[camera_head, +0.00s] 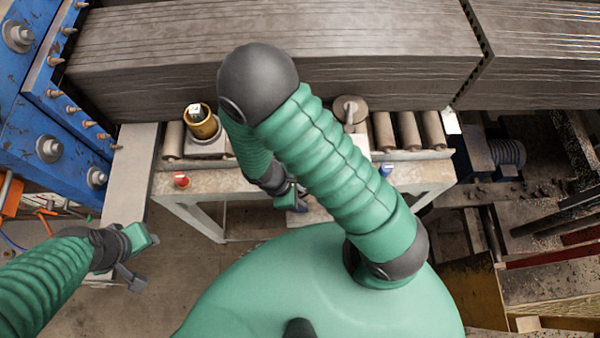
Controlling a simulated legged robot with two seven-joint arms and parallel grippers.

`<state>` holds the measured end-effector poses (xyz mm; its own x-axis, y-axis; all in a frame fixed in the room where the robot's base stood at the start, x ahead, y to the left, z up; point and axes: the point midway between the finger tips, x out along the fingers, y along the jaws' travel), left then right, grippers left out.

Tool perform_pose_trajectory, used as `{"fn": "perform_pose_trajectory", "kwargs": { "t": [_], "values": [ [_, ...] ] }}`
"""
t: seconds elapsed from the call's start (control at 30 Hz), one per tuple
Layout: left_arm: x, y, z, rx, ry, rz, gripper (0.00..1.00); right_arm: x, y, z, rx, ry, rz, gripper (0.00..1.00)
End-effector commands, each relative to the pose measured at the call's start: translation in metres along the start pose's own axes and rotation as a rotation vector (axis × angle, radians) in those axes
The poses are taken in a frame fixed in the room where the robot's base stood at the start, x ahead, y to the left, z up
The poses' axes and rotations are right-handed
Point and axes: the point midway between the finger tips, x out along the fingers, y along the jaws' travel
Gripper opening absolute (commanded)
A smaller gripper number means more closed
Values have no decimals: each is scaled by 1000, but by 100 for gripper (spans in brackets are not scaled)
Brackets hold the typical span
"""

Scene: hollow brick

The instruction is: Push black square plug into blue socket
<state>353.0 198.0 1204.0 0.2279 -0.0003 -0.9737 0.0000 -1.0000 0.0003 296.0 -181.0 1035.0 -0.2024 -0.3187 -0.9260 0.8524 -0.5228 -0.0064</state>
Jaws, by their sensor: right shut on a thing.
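My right gripper (291,196) is low in the middle of the view, below the table's front edge in the picture. It is shut on a small dark thing, which fits the black square plug, but the fingers and arm mostly hide it. A small blue piece (386,169) stands at the table's right front; it may be the blue socket, though its opening cannot be made out. My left gripper (140,257) is at the lower left, apart from the table, with its fingers spread and nothing between them.
A gold cylinder (200,122) stands on the table (230,180) at the left back. A small red piece (181,180) is at the left front. Rollers (408,131) and a stack of grey slabs (390,60) lie behind. Blue machinery (60,95) stands at the left.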

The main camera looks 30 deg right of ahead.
Motion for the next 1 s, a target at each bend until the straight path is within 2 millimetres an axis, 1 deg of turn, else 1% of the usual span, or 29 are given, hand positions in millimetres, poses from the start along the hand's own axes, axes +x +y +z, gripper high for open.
{"fn": "perform_pose_trajectory", "kwargs": {
  "t": [0.87, 0.9, 1.0],
  "values": [
    [13, 0, 3, 0, 0, 0, 36, 15, 0, -6, 0, 0, 0, 0],
    [13, 0, 3, 0, 0, 0, 36, 15, 0, -6, 0, 0, 0, 24],
    [12, 0, 3, 0, 0, 0, 36, 15, 0, -6, 0, 0, 0, 37]
  ]
}}
